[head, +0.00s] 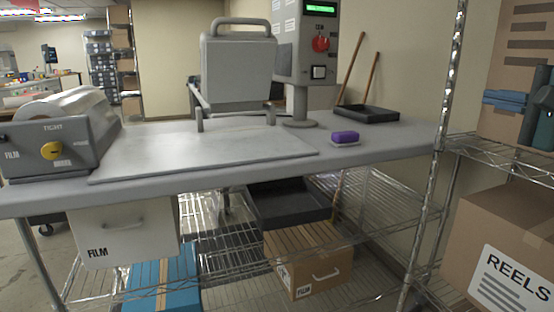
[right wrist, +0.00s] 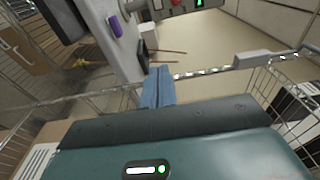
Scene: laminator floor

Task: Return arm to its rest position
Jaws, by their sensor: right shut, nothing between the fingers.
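My right gripper (head: 488,98) is at the right edge of the head view, in front of a cardboard box on the wire rack. Its blue fingers point left and lie together with nothing between them. In the right wrist view the fingers (right wrist: 158,88) are also closed and empty, with the teal gripper body below them. The gripper is apart from the grey bench (head: 385,143). My left gripper is not in view.
The bench holds a laminator press (head: 238,68), a control post (head: 302,45), a film roll unit (head: 52,148), a purple block (head: 345,136) and a black tray (head: 367,114). A chrome rack post (head: 445,90) stands left of the gripper. A REELS box (head: 490,220) sits below it.

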